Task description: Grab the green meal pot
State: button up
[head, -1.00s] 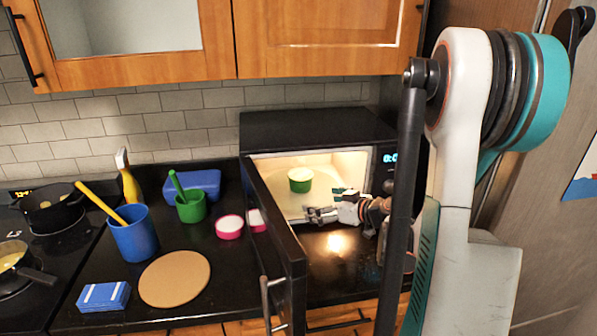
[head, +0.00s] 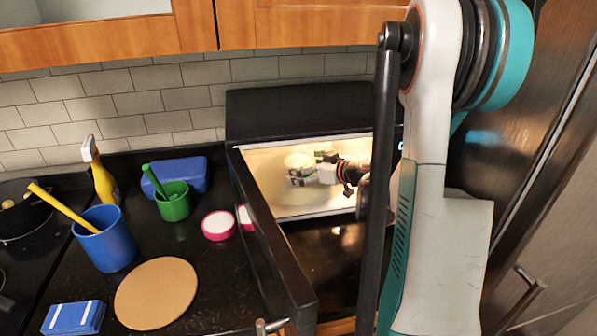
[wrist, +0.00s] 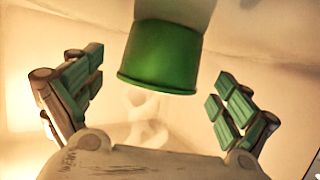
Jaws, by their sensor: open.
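The green meal pot (wrist: 162,55), with a pale top or contents, is inside the lit, open microwave (head: 300,113). In the head view its pale top (head: 298,160) shows, and my gripper (head: 308,169) hides most of its green side. In the wrist view my gripper (wrist: 158,88) is open, with one green-padded finger on each side of the picture. The pot is at the top middle, between the fingers' directions. Gaps show between the pot and both fingers, and the gripper holds nothing.
The microwave door (head: 270,235) stands open to the left of my arm. On the counter are a green cup (head: 174,206) with a spoon, a blue cup (head: 106,245), a pink-rimmed tub (head: 218,226), a round tan board (head: 155,293) and a yellow bottle (head: 103,183).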

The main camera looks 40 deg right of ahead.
aim_at(298, 165)
jog(key=x, duration=0.3)
jog(key=shift+f+b, duration=0.1)
jog(key=shift+b, duration=0.25)
jog(key=shift+s, duration=0.1)
jog(key=c, duration=1.4)
jog(key=shift+o, duration=0.2)
